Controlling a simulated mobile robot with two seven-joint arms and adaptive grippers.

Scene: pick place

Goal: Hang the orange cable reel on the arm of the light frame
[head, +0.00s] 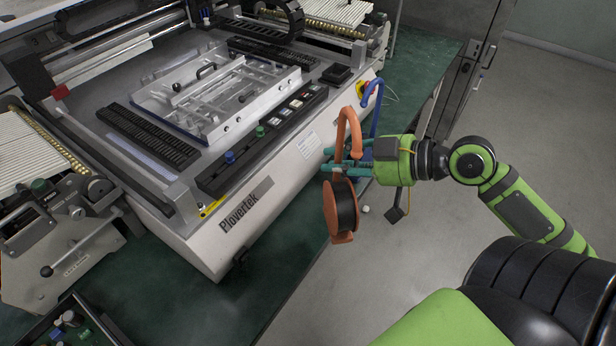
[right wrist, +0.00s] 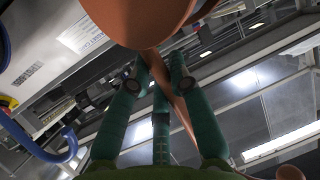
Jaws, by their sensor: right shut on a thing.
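The orange cable reel (head: 341,237) hangs from my right gripper (head: 335,160) beside the front of the machine. It has a dark drum and a tall orange loop handle (head: 341,128). The teal fingers are shut on the reel's orange bar, just above the drum. In the right wrist view, the fingers (right wrist: 160,75) close around the bar, and the orange reel (right wrist: 135,15) fills the top. A blue curved bar (head: 377,97) stands just behind the reel's handle; it also shows in the right wrist view (right wrist: 62,150). I cannot tell whether it belongs to the light frame. My left gripper is out of view.
The white Plovertek machine (head: 290,180) stands on a green bench (head: 255,290), its front panel close left of the reel. A yellow and red stop button (head: 363,88) sits at its corner. Grey floor (head: 400,270) to the right is clear. A metal cabinet (head: 470,60) stands behind.

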